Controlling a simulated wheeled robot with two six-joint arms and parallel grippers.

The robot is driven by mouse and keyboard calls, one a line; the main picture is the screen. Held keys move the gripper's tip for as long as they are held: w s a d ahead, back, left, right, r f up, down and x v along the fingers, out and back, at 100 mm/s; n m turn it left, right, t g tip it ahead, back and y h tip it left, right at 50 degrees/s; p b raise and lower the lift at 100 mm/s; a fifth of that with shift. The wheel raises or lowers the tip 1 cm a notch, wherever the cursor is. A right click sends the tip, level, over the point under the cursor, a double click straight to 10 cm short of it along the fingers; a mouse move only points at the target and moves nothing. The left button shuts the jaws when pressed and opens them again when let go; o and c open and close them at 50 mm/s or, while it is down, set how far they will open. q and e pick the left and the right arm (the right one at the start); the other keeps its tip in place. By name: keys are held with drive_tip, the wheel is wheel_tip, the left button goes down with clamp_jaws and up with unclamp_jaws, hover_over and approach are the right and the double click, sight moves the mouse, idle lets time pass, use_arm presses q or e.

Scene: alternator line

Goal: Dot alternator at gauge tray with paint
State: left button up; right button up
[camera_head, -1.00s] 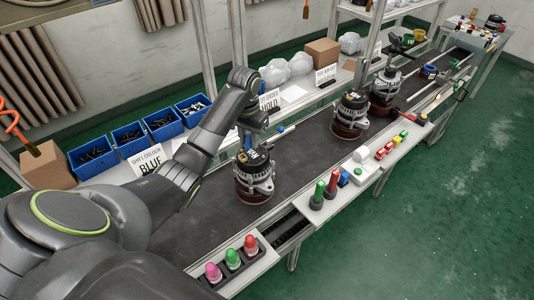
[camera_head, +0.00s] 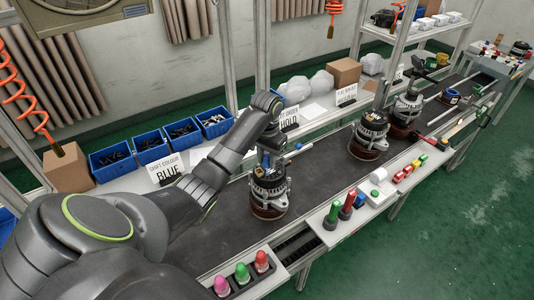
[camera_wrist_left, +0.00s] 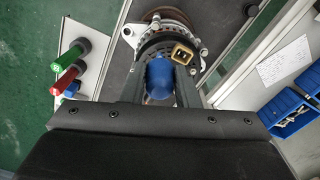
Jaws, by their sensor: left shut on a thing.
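My left gripper (camera_head: 270,146) is shut on a blue paint marker (camera_wrist_left: 158,78); in the left wrist view its dark fingers stand on both sides of the blue body. The marker is directly over the nearest alternator (camera_head: 268,192), a silver and black unit with a brown base, on the dark conveyor. I cannot tell whether the marker's tip touches it. The alternator also shows in the left wrist view (camera_wrist_left: 151,32), with a brass-coloured connector (camera_wrist_left: 182,54) beside the marker. More alternators (camera_head: 369,137) stand farther along. I cannot tell which tray is the gauge tray. My right gripper is out of view.
A tray with pink, green and red capped items (camera_head: 242,272) lies at the front edge. Green and red markers (camera_head: 331,215) stand on the front ledge. Bare conveyor (camera_head: 318,165) lies right of the nearest alternator.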

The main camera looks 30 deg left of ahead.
use_arm(q)
drive_tip(key=shift+f, duration=0.25)
drive_tip(key=shift+f, duration=0.5)
idle(2.8)
drive_tip(key=shift+r, duration=2.55)
